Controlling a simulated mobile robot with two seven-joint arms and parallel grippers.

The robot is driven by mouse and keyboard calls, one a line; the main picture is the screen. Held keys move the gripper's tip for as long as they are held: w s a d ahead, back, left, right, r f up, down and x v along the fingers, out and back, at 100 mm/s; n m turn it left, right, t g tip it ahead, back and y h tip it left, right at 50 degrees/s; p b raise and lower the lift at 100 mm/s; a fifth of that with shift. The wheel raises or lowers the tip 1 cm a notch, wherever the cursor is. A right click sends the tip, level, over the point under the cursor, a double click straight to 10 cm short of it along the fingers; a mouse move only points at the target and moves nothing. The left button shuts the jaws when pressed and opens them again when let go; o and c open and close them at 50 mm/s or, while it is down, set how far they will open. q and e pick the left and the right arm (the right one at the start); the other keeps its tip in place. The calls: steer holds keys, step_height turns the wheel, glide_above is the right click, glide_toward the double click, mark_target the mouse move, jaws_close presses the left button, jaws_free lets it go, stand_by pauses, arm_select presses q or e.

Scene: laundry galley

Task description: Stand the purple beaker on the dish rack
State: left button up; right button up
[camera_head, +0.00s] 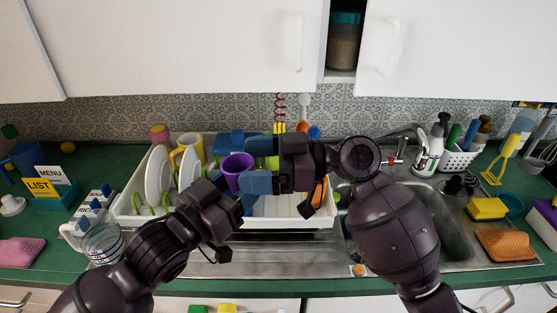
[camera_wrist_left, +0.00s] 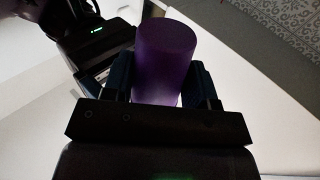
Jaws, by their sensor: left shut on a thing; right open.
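The purple beaker (camera_head: 237,168) is above the dish rack (camera_head: 290,223), near its middle. My left gripper (camera_head: 226,184) is shut on it. In the left wrist view the beaker (camera_wrist_left: 165,52) sits between the two fingers of my left gripper (camera_wrist_left: 165,92). My right gripper (camera_head: 262,168) is open, just right of the beaker, with a blue finger close to it. I cannot tell whether that finger touches it. The two grippers hide part of the rack and the beaker's lower part.
White plates (camera_head: 158,172) and a yellow mug (camera_head: 188,154) fill the rack's left side. A pink cup (camera_head: 159,133) stands behind them. The sink (camera_head: 455,215) is at right. White cabinets (camera_head: 190,50) hang above.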

steer(key=shift+a, duration=0.55)
steer(key=c, duration=0.8)
arm_select(q)
steer(key=o, duration=1.3)
arm_select(e)
steer(key=shift+c, duration=0.9)
